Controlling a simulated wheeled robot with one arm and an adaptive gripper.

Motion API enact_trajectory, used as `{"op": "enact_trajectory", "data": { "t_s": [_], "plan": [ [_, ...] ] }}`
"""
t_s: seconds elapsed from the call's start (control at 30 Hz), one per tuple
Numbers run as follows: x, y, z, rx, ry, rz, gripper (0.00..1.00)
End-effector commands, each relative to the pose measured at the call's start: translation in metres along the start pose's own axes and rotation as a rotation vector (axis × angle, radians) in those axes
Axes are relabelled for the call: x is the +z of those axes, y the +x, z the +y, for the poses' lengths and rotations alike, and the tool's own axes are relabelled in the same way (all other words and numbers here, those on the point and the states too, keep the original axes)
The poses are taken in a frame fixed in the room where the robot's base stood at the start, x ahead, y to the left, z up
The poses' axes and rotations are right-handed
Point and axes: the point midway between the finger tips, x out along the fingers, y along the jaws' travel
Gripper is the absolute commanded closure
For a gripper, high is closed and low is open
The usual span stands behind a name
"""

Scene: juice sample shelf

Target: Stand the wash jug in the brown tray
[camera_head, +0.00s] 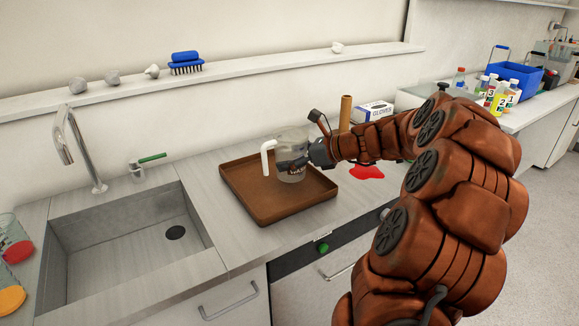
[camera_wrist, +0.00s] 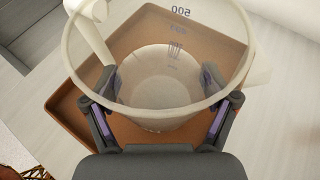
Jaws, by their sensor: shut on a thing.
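The wash jug (camera_head: 292,146) is a clear container with a white handle and dark lettering. It is upright, over the brown tray (camera_head: 245,200) on the counter. My gripper (camera_head: 300,163) is shut on the jug's right side in the head view. In the wrist view, my gripper (camera_wrist: 163,95) has one finger on each side of the jug (camera_wrist: 165,110), and the tray (camera_wrist: 65,110) lies beneath it. I cannot tell whether the jug's base touches the tray floor.
A sink (camera_head: 130,235) with a tap (camera_head: 82,150) lies left of the tray. A red spill (camera_head: 367,172), a gloves box (camera_head: 374,111) and a brown cylinder (camera_head: 346,112) are to the right. A wall shelf (camera_head: 230,70) holds a blue brush (camera_head: 186,62).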

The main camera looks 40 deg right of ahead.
Motion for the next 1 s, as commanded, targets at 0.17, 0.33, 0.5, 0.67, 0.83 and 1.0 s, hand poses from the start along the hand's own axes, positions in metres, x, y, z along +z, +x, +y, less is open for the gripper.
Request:
{"op": "enact_trajectory", "data": {
  "t_s": [0.17,0.33,0.5,0.67,0.83,1.0],
  "plan": [
    [0.002,0.008,-0.006,0.002,0.000,0.000,0.77],
    [-0.021,0.017,-0.005,0.001,0.003,-0.001,0.77],
    [-0.030,0.021,-0.006,-0.003,-0.001,0.000,0.77],
    [-0.029,0.021,-0.006,-0.002,-0.002,-0.001,0.77],
    [-0.032,0.022,-0.005,-0.001,-0.002,0.001,0.11],
    [-0.032,0.022,-0.005,-0.001,-0.001,0.001,0.00]
  ]
}}
